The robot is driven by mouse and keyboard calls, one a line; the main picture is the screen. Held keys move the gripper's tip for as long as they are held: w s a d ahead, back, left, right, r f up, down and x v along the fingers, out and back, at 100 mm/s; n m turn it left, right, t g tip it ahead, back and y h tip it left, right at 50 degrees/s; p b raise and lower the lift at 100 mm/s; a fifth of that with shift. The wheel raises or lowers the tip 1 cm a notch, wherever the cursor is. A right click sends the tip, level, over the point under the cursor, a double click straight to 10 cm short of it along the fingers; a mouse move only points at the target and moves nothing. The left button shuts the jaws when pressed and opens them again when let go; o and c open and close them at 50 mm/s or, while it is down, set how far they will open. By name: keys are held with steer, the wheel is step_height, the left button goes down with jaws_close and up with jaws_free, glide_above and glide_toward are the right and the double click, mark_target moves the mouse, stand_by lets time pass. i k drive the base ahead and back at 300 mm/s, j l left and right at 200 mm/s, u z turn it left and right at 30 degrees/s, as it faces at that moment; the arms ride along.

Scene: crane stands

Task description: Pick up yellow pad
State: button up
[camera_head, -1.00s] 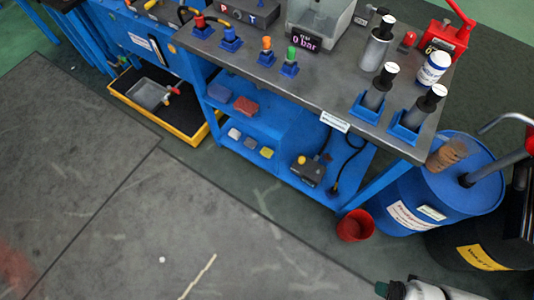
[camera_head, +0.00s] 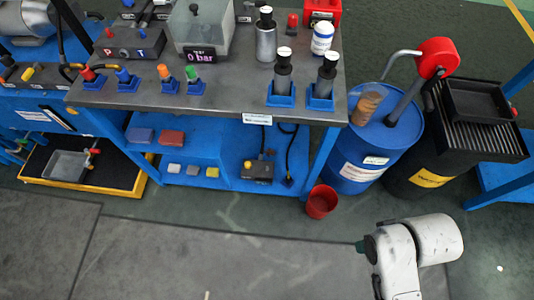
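The yellow pad (camera_head: 212,172) is a small block on the blue lower shelf of the workbench. It lies at the right end of a short row, beside a grey pad (camera_head: 193,170) and a pale pad (camera_head: 174,168). A blue block (camera_head: 139,135) and a red block (camera_head: 172,137) sit on a raised step behind the row. My white arm shows at the lower right, well apart from the shelf. My gripper cannot be made out in this view.
The blue workbench (camera_head: 220,98) carries cylinders and knobs. A grey box with a cable (camera_head: 257,171) stands right of the pads. A red bucket (camera_head: 321,202), a blue drum (camera_head: 368,150) and a black drum (camera_head: 430,178) stand further right. The floor before the shelf is clear.

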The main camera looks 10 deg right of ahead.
mark_target(212, 172)
steer(key=i+j+u, duration=0.15)
steer(key=i+j, duration=0.15)
steer(key=j, duration=0.3)
steer(key=i+j+u, duration=0.15)
steer(key=i+j, duration=0.15)
steer(key=j, duration=0.3)
steer(key=i+j+u, duration=0.1)
steer(key=i+j, duration=0.25)
steer(key=j, duration=0.2)
steer(key=i+j+u, duration=0.15)
steer(key=i+j, duration=0.2)
steer(key=j, duration=0.2)
